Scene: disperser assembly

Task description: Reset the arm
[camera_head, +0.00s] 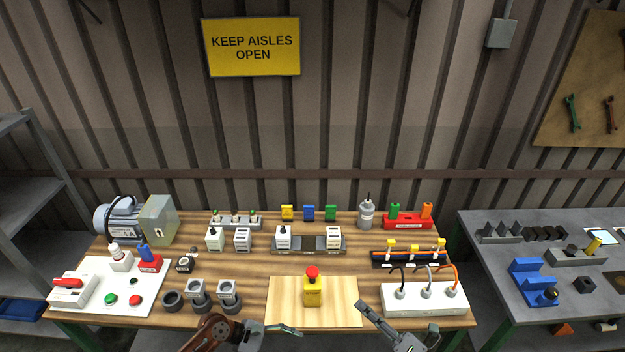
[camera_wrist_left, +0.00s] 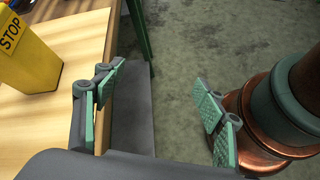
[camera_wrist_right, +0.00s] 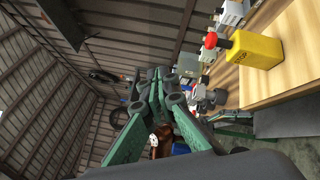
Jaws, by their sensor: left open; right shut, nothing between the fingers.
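My right gripper (camera_head: 374,318) is in front of the table's front edge, to the right of the wooden board. In the right wrist view, its green-padded fingers (camera_wrist_right: 158,88) are shut with nothing between them. My left gripper (camera_head: 285,330) is low at the front edge, left of the right one. In the left wrist view, its fingers (camera_wrist_left: 158,100) are wide apart and empty. A yellow stop box (camera_head: 313,291) with a red button stands upright on the board, apart from both grippers. It also shows in the left wrist view (camera_wrist_left: 28,55) and the right wrist view (camera_wrist_right: 258,50).
The wooden board (camera_head: 285,312) lies at the table's front middle. A white socket block (camera_head: 424,299) stands right of it, dark round parts (camera_head: 198,295) left of it. A white panel (camera_head: 140,270) lies far left. A grey side table (camera_head: 490,265) stands right. Bare floor (camera_wrist_left: 190,50) lies before the table.

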